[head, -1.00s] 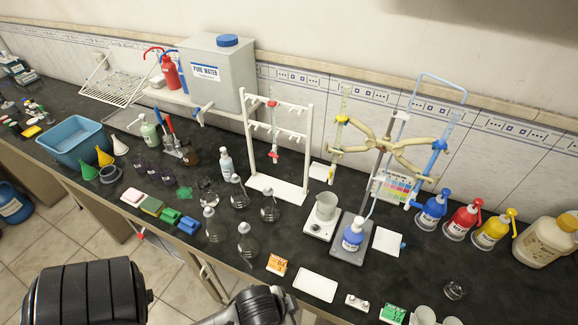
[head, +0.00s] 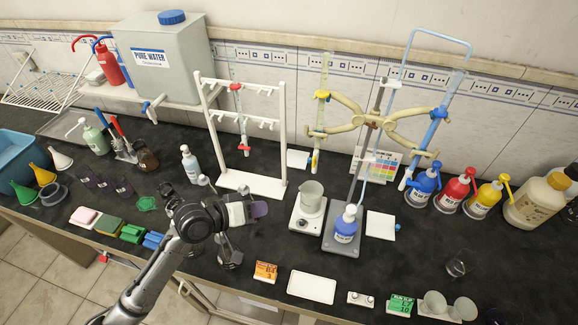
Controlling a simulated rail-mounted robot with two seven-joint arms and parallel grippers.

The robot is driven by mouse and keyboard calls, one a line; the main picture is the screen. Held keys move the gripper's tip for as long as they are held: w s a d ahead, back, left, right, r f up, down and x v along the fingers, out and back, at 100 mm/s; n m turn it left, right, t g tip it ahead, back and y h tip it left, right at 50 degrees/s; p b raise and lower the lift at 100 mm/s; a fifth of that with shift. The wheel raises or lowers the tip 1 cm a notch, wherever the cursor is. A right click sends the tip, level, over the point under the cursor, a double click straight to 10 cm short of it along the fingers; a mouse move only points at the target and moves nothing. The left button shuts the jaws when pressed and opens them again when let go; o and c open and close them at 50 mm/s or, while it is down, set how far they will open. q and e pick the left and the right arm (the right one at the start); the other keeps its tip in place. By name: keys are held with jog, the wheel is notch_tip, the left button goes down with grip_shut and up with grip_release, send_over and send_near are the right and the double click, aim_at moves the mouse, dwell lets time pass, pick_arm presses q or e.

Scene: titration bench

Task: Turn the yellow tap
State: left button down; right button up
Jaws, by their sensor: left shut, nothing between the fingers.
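A burette with yellow fittings is held at the left end of the cream double clamp (head: 345,128) on the metal stand. A yellow fitting (head: 322,95) shows on its upper part. Lower down, a smaller yellow piece that looks like the yellow tap (head: 315,154) sits near the tip, small and hard to make out. My left gripper (head: 254,210) is shut and empty, pointing right over the front glassware. It is in front of the white rack's base, left of the burette and apart from it. My right gripper is not in view.
A beaker (head: 311,194) on a white stirrer stands near the burette's tip. A white burette rack (head: 282,140) is behind the gripper. Pump bottles (head: 455,192) are at right.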

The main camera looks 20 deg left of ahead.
aim_at(314, 160)
pick_arm(q)
jog(key=w+a+r+n+t+h, duration=0.3)
jog(key=w+a+r+n, duration=0.15)
jog(key=r+n, duration=0.2)
jog(key=shift+n+t, duration=0.5)
jog(key=shift+n, duration=0.25)
jog(key=x, duration=0.4)
jog(key=d+x, duration=0.1)
jog(key=x, duration=0.3)
jog(key=s+p+x, duration=0.1)
jog(key=x, duration=0.3)
jog(key=shift+w+d+f, duration=0.2)
jog(key=shift+d+f, duration=0.05)
jog(key=shift+d, duration=0.15)
jog(key=shift+w+d, duration=0.1)
jog(key=shift+d, duration=0.55)
jog(key=shift+f, duration=0.1)
